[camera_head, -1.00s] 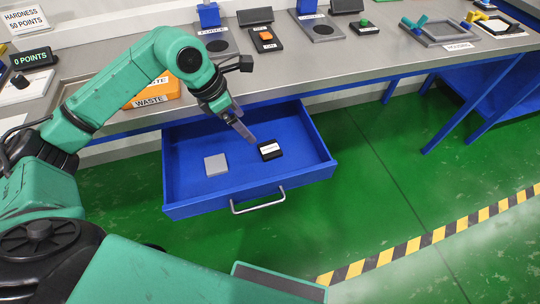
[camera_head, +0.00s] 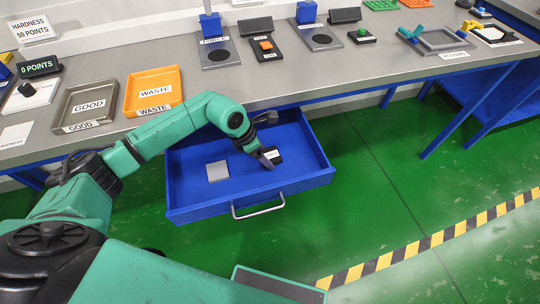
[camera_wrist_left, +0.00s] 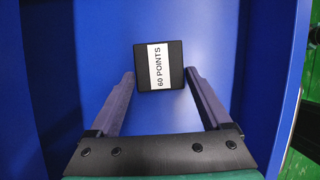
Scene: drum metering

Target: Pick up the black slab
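The black slab (camera_head: 274,156) lies in the open blue drawer (camera_head: 215,203), right of the grey slab (camera_head: 217,171). In the left wrist view the black slab (camera_wrist_left: 160,66) has a white label reading "60 POINTS". My left gripper (camera_head: 268,158) is down in the drawer at the slab and partly covers it in the head view. In the left wrist view the left gripper (camera_wrist_left: 160,82) is open, its fingers spread at either side of the slab's near edge, with gaps on both sides. My right gripper is not in view.
On the bench stand the GOOD tray (camera_head: 113,94), the orange WASTE tray (camera_head: 179,78) and several devices. Green floor lies right of the drawer.

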